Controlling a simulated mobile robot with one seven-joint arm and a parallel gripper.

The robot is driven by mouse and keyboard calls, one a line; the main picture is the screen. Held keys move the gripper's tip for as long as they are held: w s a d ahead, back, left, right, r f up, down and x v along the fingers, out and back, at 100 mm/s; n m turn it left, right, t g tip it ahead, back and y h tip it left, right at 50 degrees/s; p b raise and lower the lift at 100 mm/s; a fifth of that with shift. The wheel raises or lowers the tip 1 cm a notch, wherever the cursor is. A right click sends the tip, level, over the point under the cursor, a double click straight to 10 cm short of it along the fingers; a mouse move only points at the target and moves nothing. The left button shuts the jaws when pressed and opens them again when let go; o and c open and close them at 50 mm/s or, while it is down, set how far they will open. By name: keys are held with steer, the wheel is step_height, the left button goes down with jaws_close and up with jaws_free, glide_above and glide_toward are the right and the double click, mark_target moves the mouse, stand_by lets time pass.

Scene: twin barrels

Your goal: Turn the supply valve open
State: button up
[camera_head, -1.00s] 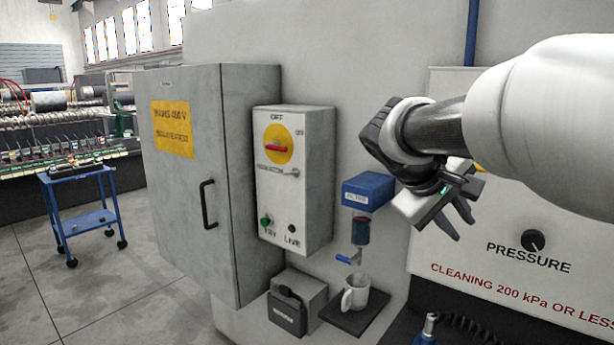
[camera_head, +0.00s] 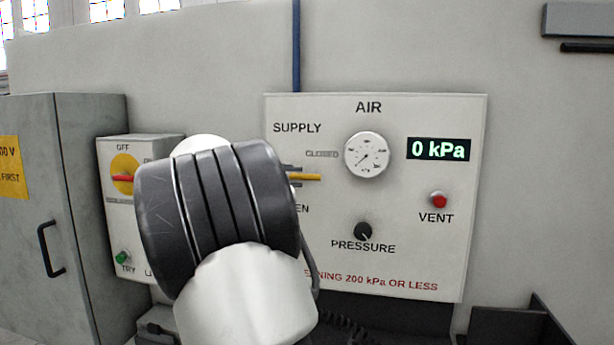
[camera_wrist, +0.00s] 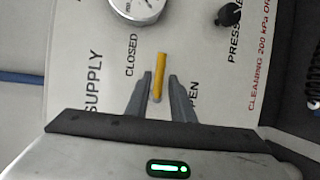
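The supply valve handle (camera_head: 308,177) is a yellow lever on the white AIR panel (camera_head: 400,270). It points right, level, just below the CLOSED label. It also shows in the wrist view as a yellow bar (camera_wrist: 160,68). My gripper (camera_wrist: 160,77) is open, with one finger on each side of the lever and a small gap on both sides. Contact is not visible. In the head view my wrist hides most of the valve, part of the OPEN label and most of my gripper (camera_head: 293,177); only grey finger parts show.
The panel carries a gauge (camera_head: 366,156), a display (camera_head: 438,149) reading 0 kPa, a red VENT button (camera_head: 438,200) and a black PRESSURE knob (camera_head: 363,231). A switch box (camera_head: 150,225) and grey cabinet (camera_head: 90,190) stand left. A dark tray (camera_head: 510,328) is low at right.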

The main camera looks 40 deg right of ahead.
mark_target(306, 177)
steer(key=p+x, duration=0.1)
steer(key=x, duration=0.6)
steer(key=shift+s+f, duration=0.1)
jaws_close()
